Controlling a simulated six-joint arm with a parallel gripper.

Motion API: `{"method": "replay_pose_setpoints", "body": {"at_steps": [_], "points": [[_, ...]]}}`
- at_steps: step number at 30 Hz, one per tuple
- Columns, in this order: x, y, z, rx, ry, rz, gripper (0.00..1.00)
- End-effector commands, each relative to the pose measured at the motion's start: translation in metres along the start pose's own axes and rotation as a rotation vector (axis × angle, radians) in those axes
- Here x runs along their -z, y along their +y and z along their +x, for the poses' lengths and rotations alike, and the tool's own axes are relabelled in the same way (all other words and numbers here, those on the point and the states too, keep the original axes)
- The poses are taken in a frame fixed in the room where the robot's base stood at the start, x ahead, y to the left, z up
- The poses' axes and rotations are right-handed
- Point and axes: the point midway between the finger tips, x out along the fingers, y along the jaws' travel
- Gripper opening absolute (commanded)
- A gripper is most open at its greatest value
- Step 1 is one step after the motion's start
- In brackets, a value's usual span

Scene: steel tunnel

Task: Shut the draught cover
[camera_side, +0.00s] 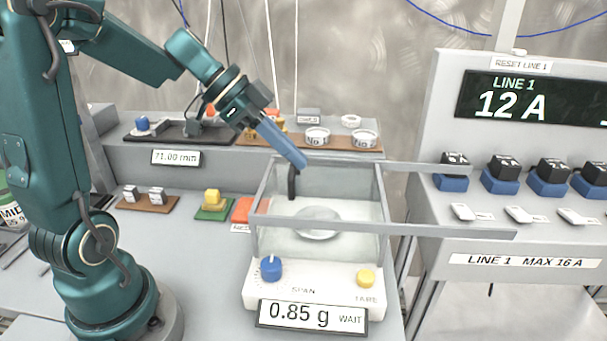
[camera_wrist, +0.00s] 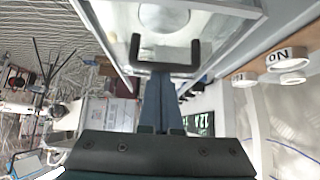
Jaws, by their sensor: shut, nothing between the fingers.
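The balance (camera_side: 255,300) has a clear, grey-edged draught cover (camera_side: 320,226) around its round pale pan (camera_side: 318,224). Two grey rails (camera_side: 455,231) run out to the right from the cover. A black handle (camera_side: 292,184) stands near the cover's back left; in the wrist view it is a black U-shaped bar (camera_wrist: 137,52). My gripper (camera_side: 301,163) is shut and empty, pointing down right with its tips by the top of the handle. In the wrist view the blue fingers (camera_wrist: 162,84) reach toward the handle; I cannot tell whether they touch it.
The balance display (camera_side: 312,316) reads 0.85 g WAIT, below a blue knob (camera_side: 271,268) and a yellow button (camera_side: 366,279). A back shelf holds white cups (camera_side: 317,137).

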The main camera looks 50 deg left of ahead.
Motion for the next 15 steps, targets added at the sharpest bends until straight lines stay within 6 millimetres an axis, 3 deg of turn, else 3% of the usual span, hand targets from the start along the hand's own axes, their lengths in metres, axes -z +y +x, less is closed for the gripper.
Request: {"method": "replay_pose_setpoints", "body": {"at_steps": [12, 15], "points": [[0.033, 0.001, 0.021, -0.005, 0.002, 0.004, 0.0], [0.034, -0.001, 0.007, 0.005, 0.007, 0.001, 0.0]]}}
